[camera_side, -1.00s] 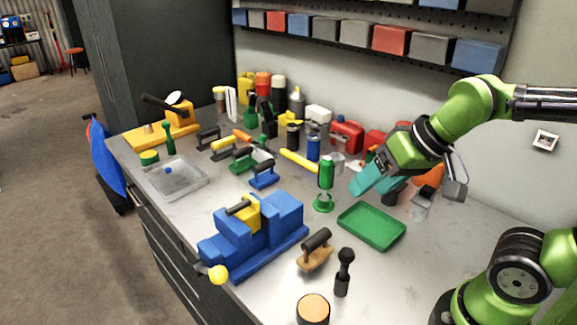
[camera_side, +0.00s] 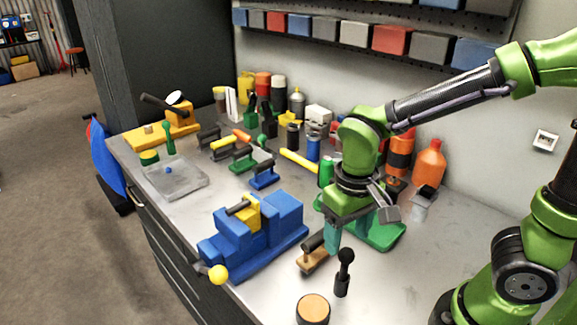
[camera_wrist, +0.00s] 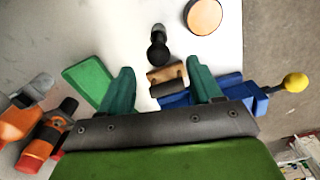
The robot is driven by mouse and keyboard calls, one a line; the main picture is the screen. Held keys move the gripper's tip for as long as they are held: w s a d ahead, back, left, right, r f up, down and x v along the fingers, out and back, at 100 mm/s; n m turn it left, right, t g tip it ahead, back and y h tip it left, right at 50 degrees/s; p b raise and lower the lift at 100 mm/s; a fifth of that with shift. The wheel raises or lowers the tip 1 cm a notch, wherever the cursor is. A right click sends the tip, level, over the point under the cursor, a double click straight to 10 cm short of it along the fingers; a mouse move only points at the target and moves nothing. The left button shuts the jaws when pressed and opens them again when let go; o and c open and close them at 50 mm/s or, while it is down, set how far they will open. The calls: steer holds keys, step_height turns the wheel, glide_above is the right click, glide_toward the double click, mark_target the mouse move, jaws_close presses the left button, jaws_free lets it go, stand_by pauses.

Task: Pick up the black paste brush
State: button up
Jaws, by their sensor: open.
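The black paste brush (camera_side: 344,272), which I take to be the upright black tool with a round knob, stands on the bench near the front edge. It also shows in the wrist view (camera_wrist: 158,46), beyond the fingertips at the top centre. My gripper (camera_side: 333,238) points down with its teal fingers apart, behind and slightly left of the brush and near the wooden block. In the wrist view my gripper (camera_wrist: 160,78) is open, and nothing is held between its fingers. The brush stands clear of both fingers.
A wooden block with a black handle (camera_side: 314,256) sits close beside my fingers. A round tan-topped tin (camera_side: 313,308) is in front. The blue vise (camera_side: 270,238) with its yellow knob stands left, and the green tray (camera_side: 385,238) lies behind. Bare bench lies to the brush's right.

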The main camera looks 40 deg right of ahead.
mark_target(345, 262)
steer(key=f, duration=0.8)
steer(key=shift+s, duration=0.25)
steer(key=shift+r, duration=0.1)
steer(key=c, duration=1.1)
steer(key=shift+r, duration=5)
